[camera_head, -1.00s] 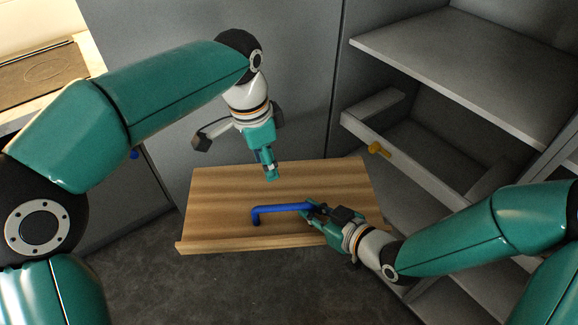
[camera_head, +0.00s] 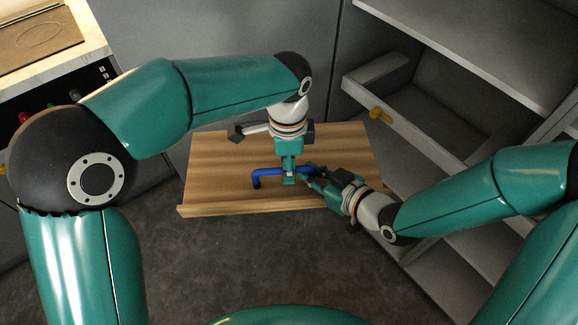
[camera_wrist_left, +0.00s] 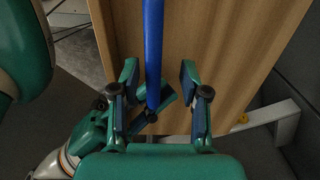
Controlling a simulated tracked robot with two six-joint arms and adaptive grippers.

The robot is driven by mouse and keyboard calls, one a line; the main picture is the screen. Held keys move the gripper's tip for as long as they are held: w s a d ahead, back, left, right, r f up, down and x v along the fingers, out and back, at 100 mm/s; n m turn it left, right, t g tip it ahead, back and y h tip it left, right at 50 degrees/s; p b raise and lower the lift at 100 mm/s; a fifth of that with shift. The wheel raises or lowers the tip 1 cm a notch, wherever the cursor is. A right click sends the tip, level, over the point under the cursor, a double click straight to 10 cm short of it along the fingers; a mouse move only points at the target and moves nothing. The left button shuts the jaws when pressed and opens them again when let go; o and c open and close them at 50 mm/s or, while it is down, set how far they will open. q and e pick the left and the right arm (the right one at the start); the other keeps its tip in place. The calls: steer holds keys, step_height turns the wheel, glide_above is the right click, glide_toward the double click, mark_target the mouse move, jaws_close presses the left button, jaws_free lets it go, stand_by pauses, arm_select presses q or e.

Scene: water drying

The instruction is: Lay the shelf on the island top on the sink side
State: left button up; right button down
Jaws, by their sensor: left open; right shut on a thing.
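The shelf (camera_head: 215,165) is a wooden board with a blue bar handle (camera_head: 268,171) on its face. It is held up off the floor in front of the grey cabinet. My right gripper (camera_head: 308,172) is shut on the right end of the handle. My left gripper (camera_head: 290,180) is open at the handle, beside the right one. In the left wrist view its two fingers (camera_wrist_left: 160,90) stand apart on either side of the blue handle (camera_wrist_left: 153,50), and the wooden board (camera_wrist_left: 225,50) lies behind. The right gripper (camera_wrist_left: 125,122) shows below there, partly hidden by the left fingers.
An open grey cabinet (camera_head: 450,60) with shelves and a yellow-knobbed drawer (camera_head: 400,125) stands at the right. A counter with a hob (camera_head: 40,45) and control knobs is at the upper left. Dark floor (camera_head: 250,255) is clear below the board.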

arm_select(q)
steer(key=shift+f, duration=0.8)
arm_select(e)
steer(key=shift+r, duration=0.1)
arm_select(q)
steer(key=shift+c, duration=0.3)
jaws_close()
steer(key=shift+w, duration=0.1)
steer(key=shift+r, duration=0.1)
arm_select(e)
steer(key=c, duration=1.1)
jaws_free()
steer(key=shift+d, duration=0.1)
